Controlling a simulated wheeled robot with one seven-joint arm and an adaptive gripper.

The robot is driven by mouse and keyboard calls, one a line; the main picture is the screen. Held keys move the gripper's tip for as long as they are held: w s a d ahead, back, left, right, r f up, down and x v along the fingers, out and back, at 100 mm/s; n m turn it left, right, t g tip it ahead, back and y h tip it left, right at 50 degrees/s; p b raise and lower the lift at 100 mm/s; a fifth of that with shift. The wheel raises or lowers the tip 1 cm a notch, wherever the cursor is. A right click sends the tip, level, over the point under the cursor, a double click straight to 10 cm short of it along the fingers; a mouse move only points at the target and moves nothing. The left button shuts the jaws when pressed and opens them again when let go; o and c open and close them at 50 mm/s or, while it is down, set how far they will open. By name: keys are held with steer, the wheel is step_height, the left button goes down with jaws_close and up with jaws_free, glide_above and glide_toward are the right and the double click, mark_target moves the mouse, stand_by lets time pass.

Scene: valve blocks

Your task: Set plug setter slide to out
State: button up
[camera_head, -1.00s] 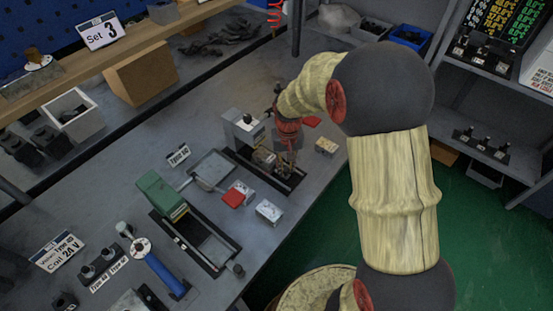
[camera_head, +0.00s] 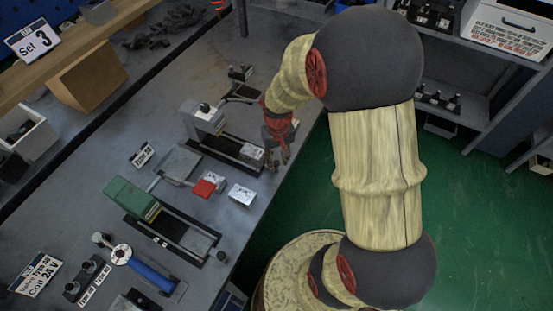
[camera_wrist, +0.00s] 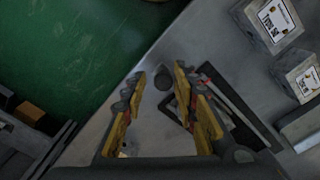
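Two slide setters stand on the bench; I cannot read which is the plug setter. The grey setter (camera_head: 206,119) has a black rail base (camera_head: 222,149) running toward the bench's front edge, with a metal block (camera_head: 250,155) near its outer end. The green setter (camera_head: 132,197) stands nearer, with an open dark rail and a round end knob (camera_head: 222,255). My gripper (camera_head: 278,158) is low at the grey setter's outer end. In the wrist view my gripper (camera_wrist: 160,73) is open, and a dark round knob (camera_wrist: 171,84) shows between its fingers, contact unclear.
A red-topped block (camera_head: 205,187) and a white labelled block (camera_head: 241,194) lie between the setters. A blue-handled tool (camera_head: 150,270) lies front left. Labelled blocks (camera_wrist: 268,25) show right in the wrist view. Green floor (camera_head: 470,220) lies beyond the bench edge.

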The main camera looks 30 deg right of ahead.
steer(key=shift+o, duration=0.7)
steer(key=shift+w, duration=0.1)
steer(key=shift+r, duration=0.1)
steer(key=shift+r, duration=0.3)
step_height(320, 180, up, 11)
steer(key=shift+r, duration=0.1)
